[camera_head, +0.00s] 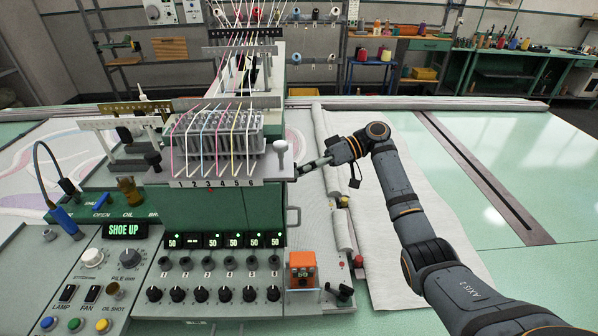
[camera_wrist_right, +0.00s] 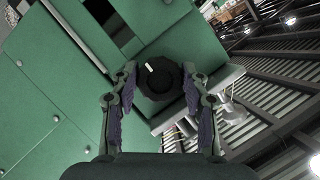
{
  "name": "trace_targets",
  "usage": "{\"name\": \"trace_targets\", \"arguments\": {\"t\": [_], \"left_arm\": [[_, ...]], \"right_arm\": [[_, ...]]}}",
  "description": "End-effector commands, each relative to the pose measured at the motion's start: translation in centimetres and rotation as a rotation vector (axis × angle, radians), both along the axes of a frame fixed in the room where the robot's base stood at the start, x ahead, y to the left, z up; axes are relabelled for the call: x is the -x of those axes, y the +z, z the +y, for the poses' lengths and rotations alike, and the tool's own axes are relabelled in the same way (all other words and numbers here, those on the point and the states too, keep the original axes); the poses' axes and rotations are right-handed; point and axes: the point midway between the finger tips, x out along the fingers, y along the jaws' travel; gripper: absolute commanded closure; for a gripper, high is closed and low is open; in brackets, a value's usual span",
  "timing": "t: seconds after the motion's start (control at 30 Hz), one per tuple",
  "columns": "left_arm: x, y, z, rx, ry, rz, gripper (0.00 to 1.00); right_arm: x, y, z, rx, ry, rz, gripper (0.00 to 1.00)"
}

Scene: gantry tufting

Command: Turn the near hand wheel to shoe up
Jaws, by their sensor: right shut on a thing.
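The near hand wheel (camera_wrist_right: 160,84) shows in the right wrist view as a dark, many-sided knob with a white mark near its upper left. It stands out from a green housing. My right gripper (camera_wrist_right: 160,95) is shut on it, with one finger on each side. In the head view my right gripper (camera_head: 306,168) is at the right side of the machine head, and the wheel cannot be made out there. The green display (camera_head: 125,230) on the left panel reads SHOE UP. My left gripper is not in view.
A knob panel (camera_head: 212,284) fills the front. Pale cloth (camera_head: 385,255) lies under my right arm.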

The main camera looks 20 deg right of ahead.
Motion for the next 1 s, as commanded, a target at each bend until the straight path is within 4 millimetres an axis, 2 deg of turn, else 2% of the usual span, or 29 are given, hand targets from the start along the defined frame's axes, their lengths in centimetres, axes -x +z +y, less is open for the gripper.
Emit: {"name": "trace_targets", "arguments": {"t": [0.07,0.1,0.13,0.43,0.53,0.8,1.0], "left_arm": [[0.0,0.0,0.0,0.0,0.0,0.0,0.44],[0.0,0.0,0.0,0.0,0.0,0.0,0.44],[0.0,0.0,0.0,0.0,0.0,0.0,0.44],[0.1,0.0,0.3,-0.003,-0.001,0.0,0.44],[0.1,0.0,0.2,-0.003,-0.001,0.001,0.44],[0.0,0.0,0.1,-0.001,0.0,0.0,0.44],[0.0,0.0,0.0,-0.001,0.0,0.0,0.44]], "right_arm": [[0.0,0.1,0.0,-0.001,-0.001,0.002,0.86],[0.0,0.1,0.0,-0.002,-0.002,0.001,0.49],[0.0,0.1,0.0,-0.001,-0.001,0.001,0.45],[0.0,0.0,-0.1,-0.001,-0.001,0.0,0.45],[0.0,0.3,-0.9,0.001,-0.001,0.0,0.45],[0.0,2.2,-6.9,0.0,-0.005,-0.001,0.45],[0.1,3.3,-10.4,-0.002,-0.003,0.0,0.45]]}}
